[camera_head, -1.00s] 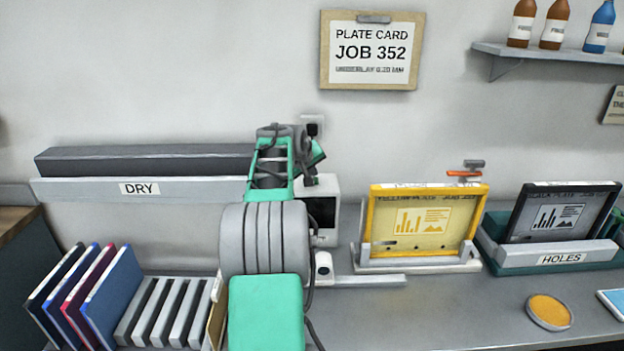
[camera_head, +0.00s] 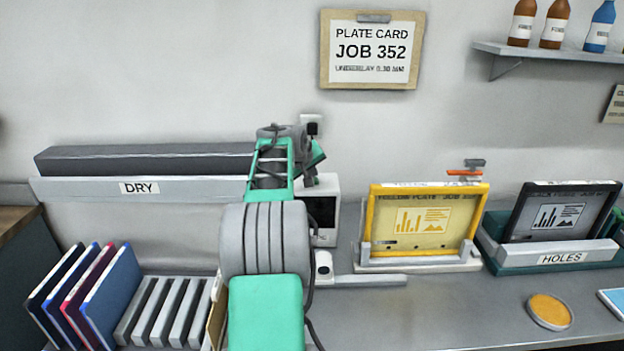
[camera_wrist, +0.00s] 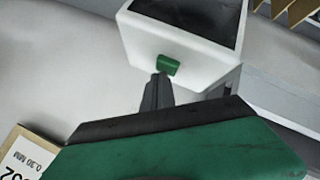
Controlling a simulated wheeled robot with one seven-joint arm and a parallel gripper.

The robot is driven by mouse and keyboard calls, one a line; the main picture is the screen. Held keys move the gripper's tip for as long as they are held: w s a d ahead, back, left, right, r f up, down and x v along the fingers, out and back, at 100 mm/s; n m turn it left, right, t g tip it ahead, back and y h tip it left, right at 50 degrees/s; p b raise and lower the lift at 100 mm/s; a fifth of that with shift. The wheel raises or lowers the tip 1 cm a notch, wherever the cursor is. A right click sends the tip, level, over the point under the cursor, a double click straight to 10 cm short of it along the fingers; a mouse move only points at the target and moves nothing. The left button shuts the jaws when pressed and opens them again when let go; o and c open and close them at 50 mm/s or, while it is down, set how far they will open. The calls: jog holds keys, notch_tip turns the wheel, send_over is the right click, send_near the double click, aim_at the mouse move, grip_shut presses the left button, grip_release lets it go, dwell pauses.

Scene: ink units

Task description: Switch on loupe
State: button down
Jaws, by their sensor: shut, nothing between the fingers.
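The loupe (camera_head: 327,187) is a white box with a dark screen, standing against the wall behind my arm, which hides part of it. In the wrist view the white box (camera_wrist: 135,45) fills the top middle, with a dark panel on its upper face. A small green switch (camera_wrist: 168,65) sits on its near white face. My gripper (camera_wrist: 160,78) is shut and empty, its dark fingertips right at the lower left edge of the green switch. I cannot tell whether they touch it.
A yellow frame (camera_head: 374,220) stands in a holder to the right, with a dark frame (camera_head: 516,212) in a green tray (camera_head: 598,264) beyond it. Upright plates (camera_head: 112,290) and a slotted rack (camera_head: 133,318) stand at the left.

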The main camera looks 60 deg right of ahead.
jog(key=shift+f, duration=0.3)
jog(key=shift+s+r, duration=0.1)
jog(key=shift+r, duration=0.3)
jog(key=shift+p, duration=0.3)
notch_tip(320, 180, up, 6)
jog(key=p, duration=0.4)
jog(key=shift+p, duration=0.3)
